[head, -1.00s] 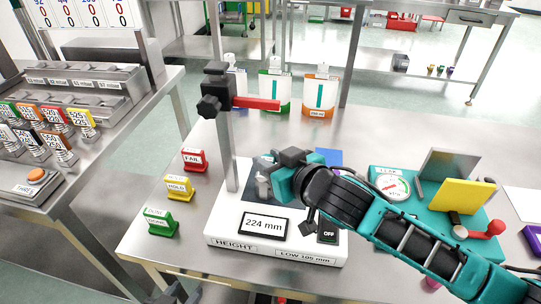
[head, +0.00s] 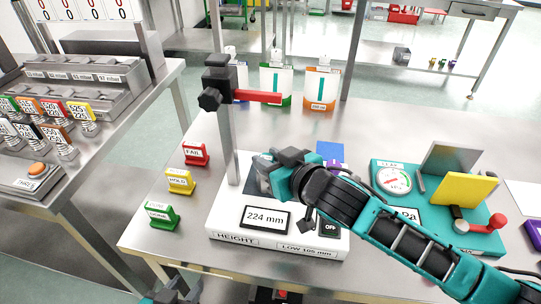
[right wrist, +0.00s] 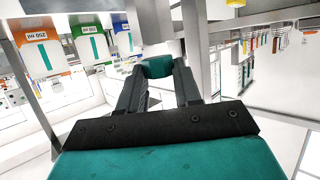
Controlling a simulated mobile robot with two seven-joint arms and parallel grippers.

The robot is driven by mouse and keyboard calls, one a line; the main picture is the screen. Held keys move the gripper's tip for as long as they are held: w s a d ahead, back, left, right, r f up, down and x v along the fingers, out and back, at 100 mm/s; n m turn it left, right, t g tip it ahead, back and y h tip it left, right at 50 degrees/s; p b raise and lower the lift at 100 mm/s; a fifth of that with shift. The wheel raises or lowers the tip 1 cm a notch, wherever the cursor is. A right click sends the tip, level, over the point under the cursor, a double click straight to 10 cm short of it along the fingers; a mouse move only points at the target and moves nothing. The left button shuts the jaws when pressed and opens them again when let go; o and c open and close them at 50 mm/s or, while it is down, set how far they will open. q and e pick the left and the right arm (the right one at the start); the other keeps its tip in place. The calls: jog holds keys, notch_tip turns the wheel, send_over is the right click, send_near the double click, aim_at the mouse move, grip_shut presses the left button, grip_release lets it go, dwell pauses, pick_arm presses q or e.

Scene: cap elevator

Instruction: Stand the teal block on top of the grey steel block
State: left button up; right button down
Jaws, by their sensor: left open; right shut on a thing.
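My right gripper (right wrist: 158,75) is shut on the teal block (right wrist: 157,67), which shows between its fingertips in the right wrist view. In the head view the right gripper (head: 275,163) is over the white height gauge (head: 222,222), near its upright post, and hides the teal block. A grey piece (head: 255,182) shows on the gauge beside the fingers; it may be the grey steel block, but it is mostly covered. I cannot tell whether the teal block touches it. The left gripper (head: 172,294) is open, low at the bottom edge.
The gauge post carries a red arm (head: 257,96) above the right gripper. Green, yellow and red tags (head: 180,182) stand left of the gauge. A teal fixture with a dial (head: 393,178) stands to the right. Pouches (head: 275,88) stand behind. The gauge reads 224 mm.

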jog(key=shift+f, duration=0.6)
dwell(0.7)
jog(key=c, duration=0.7)
grip_release()
jog(key=v, duration=1.3)
